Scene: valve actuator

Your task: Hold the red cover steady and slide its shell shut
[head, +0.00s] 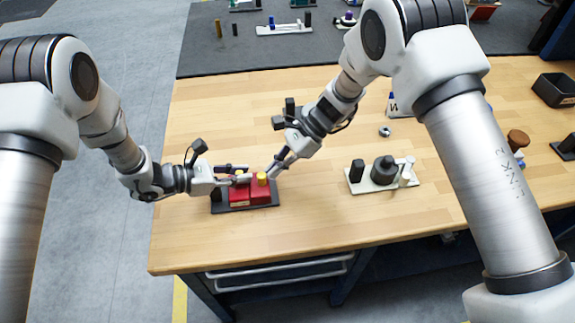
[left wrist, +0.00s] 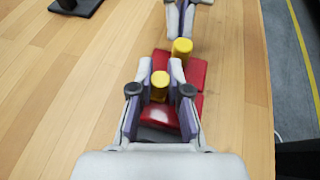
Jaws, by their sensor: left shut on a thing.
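The red cover (head: 261,194) lies on a dark base (head: 262,206) near the table's front left. It has two red parts, each with a yellow knob. My left gripper (left wrist: 160,82) is shut on the nearer yellow knob (left wrist: 160,90) in the left wrist view. In the head view, this gripper (head: 240,176) reaches in from the left and partly hides that knob. My right gripper (head: 271,172) is just beside the other yellow knob (head: 262,179), its fingers apart. That knob also shows in the left wrist view (left wrist: 182,47), with the right fingers (left wrist: 181,30) just beyond it.
A pale plate with a dark round part (head: 383,170) stands to the right. A small metal ring (head: 384,131) lies behind it. A black bin (head: 555,89) is at the far right. Bare wood lies in front of the cover and between it and the plate.

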